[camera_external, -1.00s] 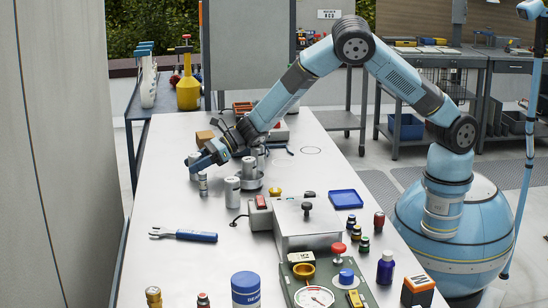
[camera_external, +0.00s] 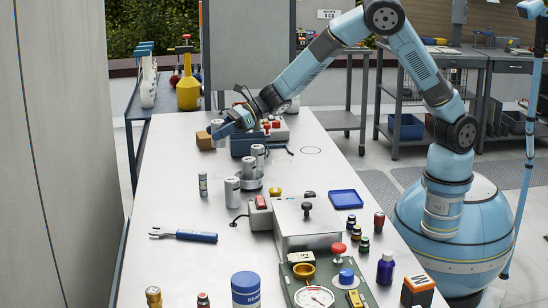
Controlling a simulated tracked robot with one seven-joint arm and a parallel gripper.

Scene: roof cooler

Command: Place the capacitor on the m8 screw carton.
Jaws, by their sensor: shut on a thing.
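My gripper (camera_external: 219,132) is at the far left part of the bench, shut on a silver cylinder, the capacitor (camera_external: 216,125). Much of the grip is hidden by the fingers. A small brown box (camera_external: 204,141), which looks like the m8 screw carton, sits on the bench just left of and below the gripper in the picture. The capacitor appears above or beside the box's right side; I cannot tell if they touch.
A blue box (camera_external: 242,146) is close right of the gripper. The bench's left middle is clear around a blue-handled wrench (camera_external: 196,236).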

